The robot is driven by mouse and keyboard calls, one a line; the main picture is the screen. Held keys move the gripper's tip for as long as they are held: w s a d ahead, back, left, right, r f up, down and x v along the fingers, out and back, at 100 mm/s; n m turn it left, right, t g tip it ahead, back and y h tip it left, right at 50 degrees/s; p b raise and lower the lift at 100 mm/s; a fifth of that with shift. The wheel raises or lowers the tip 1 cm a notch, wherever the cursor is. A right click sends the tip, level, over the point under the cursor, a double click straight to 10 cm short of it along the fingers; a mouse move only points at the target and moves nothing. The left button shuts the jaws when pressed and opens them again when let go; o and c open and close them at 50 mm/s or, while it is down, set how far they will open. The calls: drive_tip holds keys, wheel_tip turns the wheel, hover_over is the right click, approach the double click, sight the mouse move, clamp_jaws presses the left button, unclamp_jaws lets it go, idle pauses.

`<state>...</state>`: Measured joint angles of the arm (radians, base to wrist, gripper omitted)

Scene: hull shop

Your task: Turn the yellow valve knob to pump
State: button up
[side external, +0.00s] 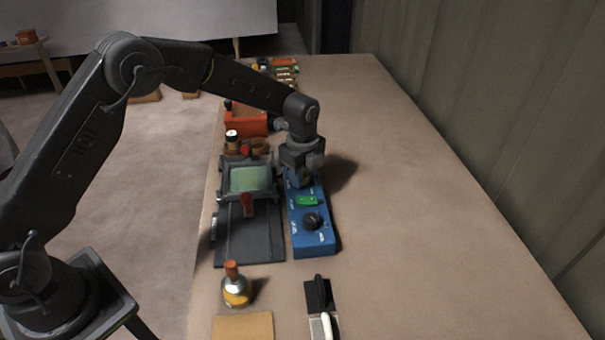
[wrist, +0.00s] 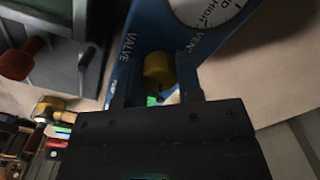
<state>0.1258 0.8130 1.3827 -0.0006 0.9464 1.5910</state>
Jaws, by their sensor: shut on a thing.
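The yellow valve knob (wrist: 158,68) sits on a blue panel (wrist: 150,25) between the two fingers of my gripper (wrist: 157,82) in the wrist view. The fingers are shut on it from both sides. The word VALVE is on one side of the knob and VENT on the other. The pump label is not clearly readable, and I cannot tell where the knob points. In the side view my gripper (side external: 303,181) comes down on the far part of the blue panel (side external: 314,243) and mostly hides the knob.
A grey press-like frame (side external: 247,180) with red handles stands close on the left. The bench's right side is clear.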

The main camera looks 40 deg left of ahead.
drive_tip(key=o, duration=0.9)
drive_tip(key=shift+r, duration=6.95)
